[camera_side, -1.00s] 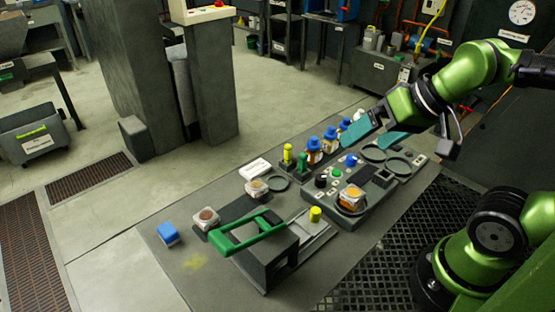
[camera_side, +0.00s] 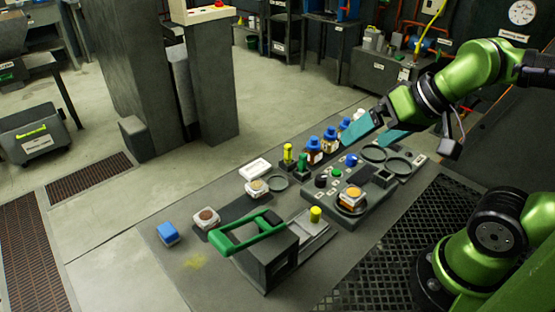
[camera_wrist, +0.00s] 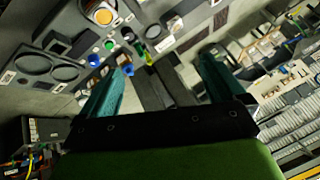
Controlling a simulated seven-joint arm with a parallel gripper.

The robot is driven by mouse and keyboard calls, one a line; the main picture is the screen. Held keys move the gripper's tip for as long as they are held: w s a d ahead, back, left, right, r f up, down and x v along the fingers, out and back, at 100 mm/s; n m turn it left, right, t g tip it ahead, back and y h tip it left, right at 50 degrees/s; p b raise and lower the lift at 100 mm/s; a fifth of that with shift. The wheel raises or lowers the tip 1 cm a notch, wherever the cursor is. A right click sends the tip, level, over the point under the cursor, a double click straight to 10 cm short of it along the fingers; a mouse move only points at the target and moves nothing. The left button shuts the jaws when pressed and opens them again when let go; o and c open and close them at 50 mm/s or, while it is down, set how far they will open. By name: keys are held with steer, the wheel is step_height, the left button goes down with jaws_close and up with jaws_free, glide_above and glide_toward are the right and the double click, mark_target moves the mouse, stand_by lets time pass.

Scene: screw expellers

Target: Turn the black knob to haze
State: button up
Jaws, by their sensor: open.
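The black knob (camera_side: 320,182) is a small dark cap on the grey control panel (camera_side: 335,212), beside a green button (camera_side: 337,172) in the side view. A blue button (camera_side: 351,161) lies beyond the green one. Any marking for haze is too small to read. My gripper (camera_side: 376,130) is open and empty, held above the far end of the panel, apart from the knob. In the wrist view its two teal fingers (camera_wrist: 160,85) are spread wide.
Blue-capped bottles (camera_side: 314,147) stand behind the knob, with green and yellow upright pieces (camera_side: 288,153). A green-handled press (camera_side: 265,250) stands at the table's near end.

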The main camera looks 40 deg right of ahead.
steer(key=shift+d+f, duration=0.1)
steer(key=shift+f, duration=0.05)
steer(key=shift+c, duration=1.2)
steer(key=shift+w+d+f+g, duration=0.2)
steer(key=shift+w+f+g, duration=0.1)
steer(key=shift+w, duration=0.2)
steer(key=shift+w+d+f+g, duration=0.15)
steer(key=shift+w+f+g, duration=0.15)
steer(key=shift+w, duration=0.2)
steer(key=c, duration=0.4)
steer(key=n+g+h, duration=0.1)
steer(key=n+g, duration=0.5)
steer(key=n, duration=0.4)
glide_above(322, 177)
step_height(322, 177, down, 3)
steer(key=n, duration=0.4)
steer(key=shift+h, duration=0.4)
step_height(322, 177, down, 16)
steer(key=shift+r, duration=0.1)
steer(key=c, duration=1.1)
